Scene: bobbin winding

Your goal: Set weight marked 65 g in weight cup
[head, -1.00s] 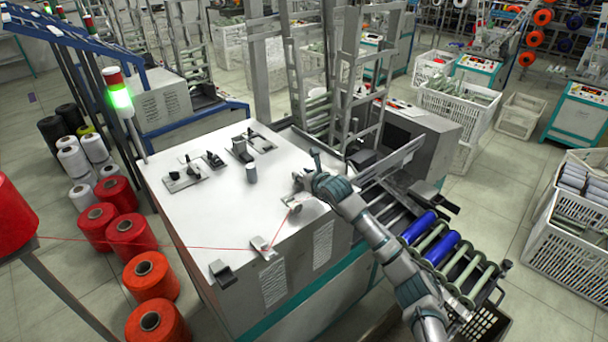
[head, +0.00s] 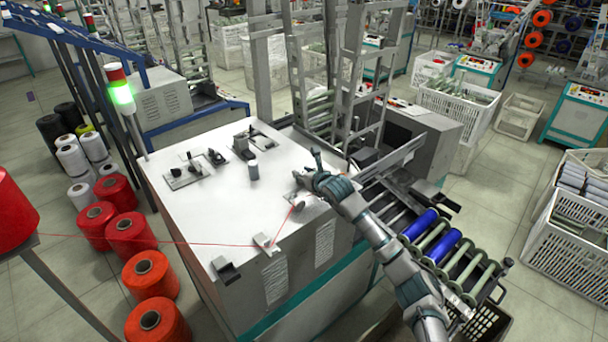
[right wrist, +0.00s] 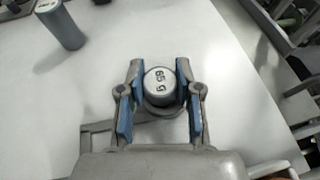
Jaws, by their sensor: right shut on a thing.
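My right gripper (head: 302,178) is over the white machine top, right of its middle. In the right wrist view my right gripper (right wrist: 160,84) is shut on a grey cylindrical weight (right wrist: 160,86). Its top is marked 65 g and faces the camera. A grey rounded part with a flat bracket (right wrist: 98,130) shows under and beside the weight. It may be the weight cup, but the fingers and weight hide most of it. I cannot tell whether the weight touches it. My left gripper is not in view.
Another grey weight (head: 253,169) stands upright on the machine top (head: 215,225); it also shows in the right wrist view (right wrist: 62,27). Small metal fittings (head: 185,175) sit behind it. A red thread (head: 160,243) runs across the front. A roller rack with blue bobbins (head: 420,226) lies to the right.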

